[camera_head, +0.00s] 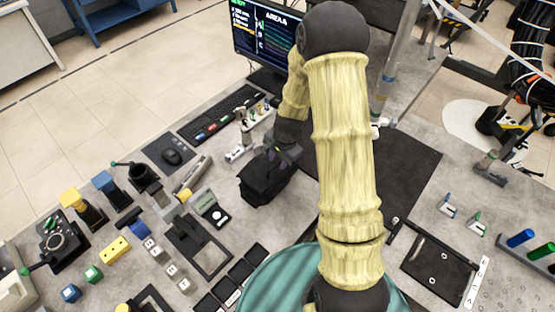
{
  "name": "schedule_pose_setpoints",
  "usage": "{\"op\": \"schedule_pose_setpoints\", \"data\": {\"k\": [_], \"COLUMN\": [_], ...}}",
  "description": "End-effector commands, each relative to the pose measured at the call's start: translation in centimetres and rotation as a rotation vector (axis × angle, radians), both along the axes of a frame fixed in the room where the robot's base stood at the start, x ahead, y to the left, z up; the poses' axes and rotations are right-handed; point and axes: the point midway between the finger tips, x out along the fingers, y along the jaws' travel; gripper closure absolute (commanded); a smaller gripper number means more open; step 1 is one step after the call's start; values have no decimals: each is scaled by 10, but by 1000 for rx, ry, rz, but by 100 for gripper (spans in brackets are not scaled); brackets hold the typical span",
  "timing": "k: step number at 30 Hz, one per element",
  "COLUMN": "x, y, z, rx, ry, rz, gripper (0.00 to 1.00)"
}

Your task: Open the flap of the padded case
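A black padded case (265,183) stands on the grey bench near the middle of the view. Its dark top makes the flap hard to make out, and I cannot tell whether it is open. My arm in its yellowish sleeve comes from the bottom and bends down to the left. My dark gripper (284,154) is at the upper right edge of the case, close to it or touching it. The fingers blend with the black case, so I cannot see whether they are open or hold anything.
A keyboard (227,113) and monitor (262,38) stand behind the case, with a mouse (172,157) at left. Blocks, a black frame (199,246) and small tools fill the left bench. A dark mat (405,175) lies right of my arm, a black tray (437,262) at lower right.

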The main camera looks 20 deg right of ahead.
Motion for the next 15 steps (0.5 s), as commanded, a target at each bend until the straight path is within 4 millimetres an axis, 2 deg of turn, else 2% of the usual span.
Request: {"op": "schedule_pose_setpoints", "data": {"k": [6,14,15], "x": [1,2,2], "y": [1,2,2], "z": [-13,-14,-14], "rx": [0,1,1], "ry": [1,1,0], "rz": [0,0,1], "gripper": [68,68,76]}}
